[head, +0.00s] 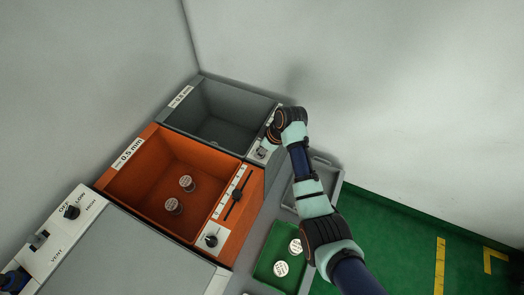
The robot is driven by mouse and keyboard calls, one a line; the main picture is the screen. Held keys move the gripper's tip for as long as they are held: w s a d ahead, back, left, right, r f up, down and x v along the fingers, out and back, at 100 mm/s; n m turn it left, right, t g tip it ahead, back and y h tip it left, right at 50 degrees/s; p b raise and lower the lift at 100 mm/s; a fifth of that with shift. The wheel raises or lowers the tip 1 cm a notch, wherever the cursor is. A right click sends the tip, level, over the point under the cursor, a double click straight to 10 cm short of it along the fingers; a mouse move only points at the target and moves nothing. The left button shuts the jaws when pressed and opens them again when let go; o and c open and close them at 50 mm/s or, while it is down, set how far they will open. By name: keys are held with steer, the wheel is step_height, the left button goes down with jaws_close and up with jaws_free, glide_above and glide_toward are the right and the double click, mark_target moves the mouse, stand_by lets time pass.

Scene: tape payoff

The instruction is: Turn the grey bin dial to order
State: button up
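My gripper (263,150) is over this plate, at the end of my arm, which reaches in from the lower right. The dial on the plate is mostly hidden by my gripper, so its setting does not show. I cannot tell whether the fingers are open, shut or touching the dial.
The orange bin (145,170) in front holds two round pieces (187,183) and has its own slider (236,195) and black dial (211,240). A green tray (268,268) holds round pieces. A grey tray (328,172) lies right. A vent panel (60,225) is at left. Walls close the back.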

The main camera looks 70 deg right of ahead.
jaws_close()
